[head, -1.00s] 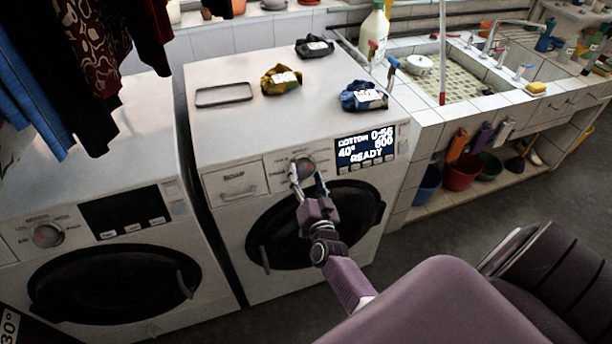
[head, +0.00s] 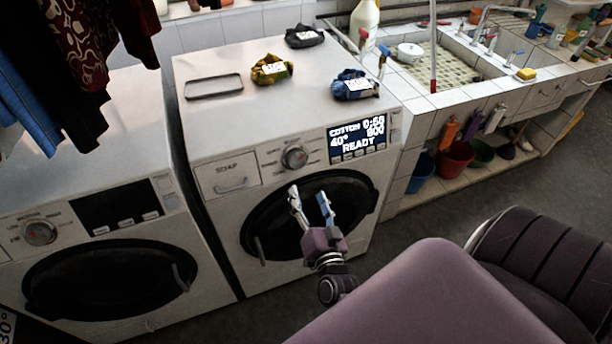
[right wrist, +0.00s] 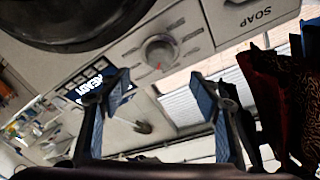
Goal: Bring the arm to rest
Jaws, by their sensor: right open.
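My right gripper (head: 312,207) is open and empty, in front of the round dark door (head: 272,222) of the right washing machine (head: 222,120) in the head view. Its fingers point up toward the machine's dial (head: 295,158), with a gap between. In the right wrist view the two blue-padded fingers (right wrist: 165,112) are wide apart with nothing between them, and the dial (right wrist: 159,53) shows beyond them. The display (head: 357,139) reads COTTON, 40°, READY. My left gripper is not in view.
Yellow (head: 271,70), blue (head: 354,85) and dark (head: 304,37) labelled bundles lie on the machine top beside a flat frame (head: 213,86). A second washer (head: 90,215) stands left, under hanging clothes (head: 75,60). A tiled sink (head: 440,65) is at right. Floor (head: 420,225) shows clear in front.

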